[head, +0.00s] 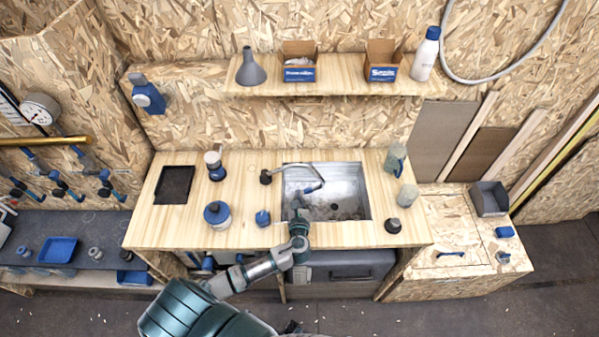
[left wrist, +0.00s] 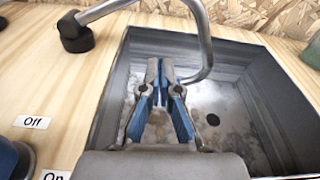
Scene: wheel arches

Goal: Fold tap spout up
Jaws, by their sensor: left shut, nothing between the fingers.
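The tap spout (head: 300,164) is a thin grey bent tube. It runs from a black base (head: 266,177) on the counter out over the metal sink (head: 352,208). In the left wrist view the spout (left wrist: 205,45) crosses the top and bends down just right of my fingers. My left gripper (head: 298,200) reaches over the sink from the front. In the left wrist view the left gripper (left wrist: 159,75) has its blue-padded fingertips close together, with nothing between them, below and beside the spout's bend. I cannot tell whether it touches the spout. My right gripper is not in view.
A blue knob (head: 262,218) stands left of the sink, by "Off" (left wrist: 33,122) and "On" labels. A blue-topped jar (head: 217,214) and a black tray (head: 174,185) are further left. Cups (head: 407,195) stand right of the sink. A shelf (head: 345,88) with boxes runs above.

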